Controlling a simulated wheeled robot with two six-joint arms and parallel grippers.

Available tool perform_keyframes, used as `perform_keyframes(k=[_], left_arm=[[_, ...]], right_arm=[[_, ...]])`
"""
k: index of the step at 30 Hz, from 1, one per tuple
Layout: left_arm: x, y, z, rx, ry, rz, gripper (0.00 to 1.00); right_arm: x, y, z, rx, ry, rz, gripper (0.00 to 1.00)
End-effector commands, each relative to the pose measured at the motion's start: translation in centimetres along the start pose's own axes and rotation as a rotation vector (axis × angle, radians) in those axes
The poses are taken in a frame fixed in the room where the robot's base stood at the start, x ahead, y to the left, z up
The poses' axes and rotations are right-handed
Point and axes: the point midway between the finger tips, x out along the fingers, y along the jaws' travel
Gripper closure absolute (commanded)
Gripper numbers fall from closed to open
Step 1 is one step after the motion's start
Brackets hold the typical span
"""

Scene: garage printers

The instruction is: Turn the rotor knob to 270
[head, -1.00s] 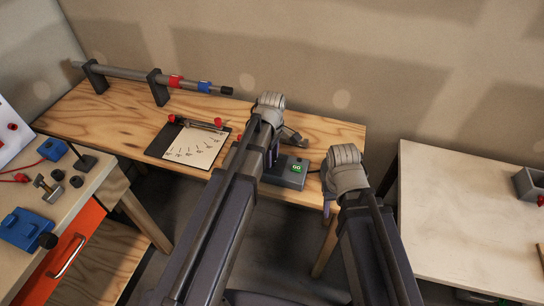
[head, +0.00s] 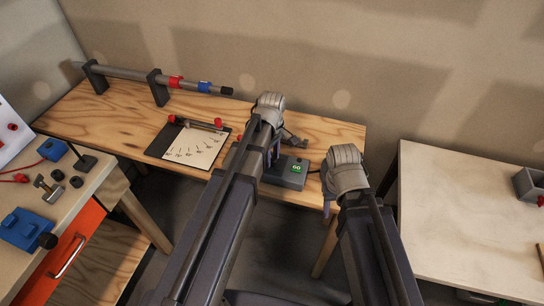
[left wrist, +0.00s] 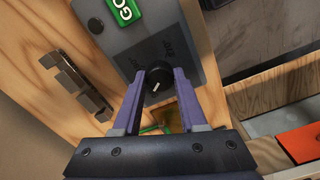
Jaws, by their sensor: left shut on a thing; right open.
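The rotor knob (left wrist: 158,80) is a small black round knob with a white pointer mark, on the front of a dark grey box. My left gripper (left wrist: 159,74) is shut on it, one purple finger on each side. The grey box (head: 289,176) stands on the wooden workbench and carries a green label, which also shows in the left wrist view (left wrist: 124,10). In the head view my left arm hides the knob and most of the left gripper (head: 271,158). My right gripper (head: 327,207) is open and empty in front of the bench's right end, mostly hidden behind its wrist.
A pale table (head: 470,220) is at right. A side bench with blue parts (head: 25,228) is at left.

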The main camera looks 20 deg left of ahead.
Motion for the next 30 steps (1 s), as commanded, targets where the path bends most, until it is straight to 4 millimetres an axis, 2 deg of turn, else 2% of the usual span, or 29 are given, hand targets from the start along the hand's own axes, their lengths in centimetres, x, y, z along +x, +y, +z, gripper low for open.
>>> perform_keyframes(k=[30], left_arm=[[0.01, -0.03, -0.01, 0.959, 0.000, 0.000, 1.00]], right_arm=[[0.01, 0.00, 0.00, 0.000, 0.000, 0.000, 0.50]])
